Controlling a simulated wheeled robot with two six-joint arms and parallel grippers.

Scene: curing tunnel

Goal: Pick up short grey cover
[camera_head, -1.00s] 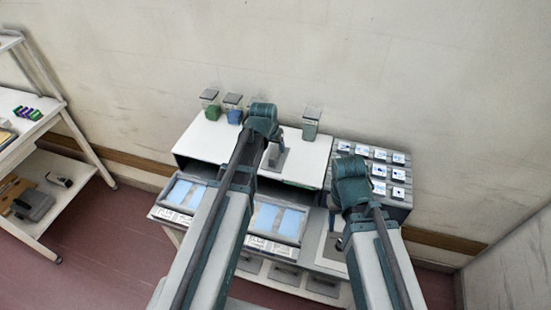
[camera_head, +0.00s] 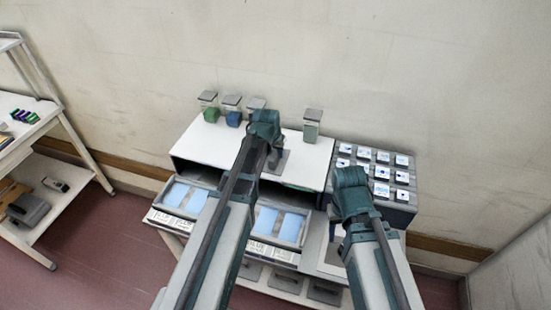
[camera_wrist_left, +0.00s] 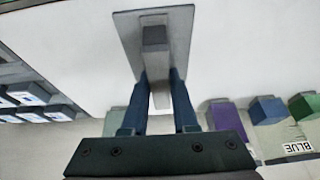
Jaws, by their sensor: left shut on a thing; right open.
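The short grey cover (camera_head: 281,161) shows in the head view at the white tunnel top, partly hidden by my left arm. In the left wrist view the grey cover (camera_wrist_left: 155,38) is a flat plate with a raised block, at the top middle. My left gripper (camera_wrist_left: 158,78) has its two fingers on either side of the cover's grip and is shut on it. The left gripper (camera_head: 273,147) is mostly hidden behind its wrist in the head view. I cannot tell whether the cover touches the surface. My right gripper (camera_head: 336,213) is open, low at the right, largely hidden by its wrist.
A purple block (camera_wrist_left: 228,116) shows in the wrist view. A dark rack of white tiles (camera_head: 400,195) is at right. A shelf cart (camera_head: 70,150) stands left.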

